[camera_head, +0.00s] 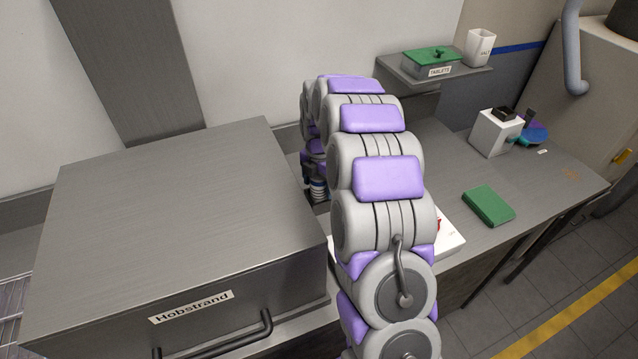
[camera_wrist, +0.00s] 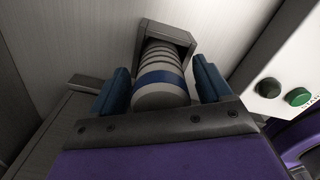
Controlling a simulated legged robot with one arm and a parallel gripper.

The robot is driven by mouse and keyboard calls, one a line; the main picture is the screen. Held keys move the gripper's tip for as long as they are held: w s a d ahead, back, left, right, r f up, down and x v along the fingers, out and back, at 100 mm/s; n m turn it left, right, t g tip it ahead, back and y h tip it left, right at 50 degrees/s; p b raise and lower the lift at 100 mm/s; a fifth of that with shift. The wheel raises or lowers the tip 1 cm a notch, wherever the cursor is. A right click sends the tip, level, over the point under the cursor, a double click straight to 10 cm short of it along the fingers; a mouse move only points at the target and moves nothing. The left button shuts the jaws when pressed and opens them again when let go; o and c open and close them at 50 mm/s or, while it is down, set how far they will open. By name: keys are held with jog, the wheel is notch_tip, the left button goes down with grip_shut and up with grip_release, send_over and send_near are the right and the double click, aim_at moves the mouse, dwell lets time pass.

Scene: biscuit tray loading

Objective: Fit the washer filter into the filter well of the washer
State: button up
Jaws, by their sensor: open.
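The washer filter (camera_wrist: 161,88), a grey ringed cylinder with a blue band, lies between the two blue fingers of my gripper (camera_wrist: 160,68) in the wrist view. The fingers are open, with a finger on each side of it. A dark grey square bracket (camera_wrist: 166,32) surrounds its far end; I cannot tell whether it is part of the filter. The washer (camera_head: 165,220) is a large grey metal box labelled Hobstrand at the left of the head view. I cannot make out the filter well. My arm hides much of the area beside the washer.
A white box with black and green buttons (camera_wrist: 286,75) stands close to the right of my gripper. On the bench at right are a green block (camera_head: 488,206) and a white box (camera_head: 496,132). A shelf (camera_head: 440,82) holds a green-lidded tablets box (camera_head: 432,60) and a white cup (camera_head: 479,48).

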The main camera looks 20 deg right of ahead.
jog(key=shift+f+b, duration=0.15)
jog(key=shift+b, duration=0.25)
notch_tip(320, 180, up, 17)
jog(key=p, duration=0.5)
jog(key=s+a+r+m, duration=0.4)
jog(key=s+a+m, duration=0.15)
jog(key=s, duration=0.35)
jog(key=s+a+f+m, duration=0.1)
jog(key=s+a+m, duration=0.1)
jog(key=s+m, duration=0.4)
jog(key=s+a+f+m+g, duration=0.1)
jog(key=s+m, duration=0.5)
jog(key=s, duration=0.9)
jog(key=s+a+f+m, duration=0.2)
jog(key=s+m, duration=0.4)
jog(key=s, duration=0.5)
jog(key=shift+s+a+g, duration=0.35)
jog(key=shift+a+g, duration=0.05)
jog(key=shift+a, duration=0.4)
jog(key=shift+c, duration=0.4)
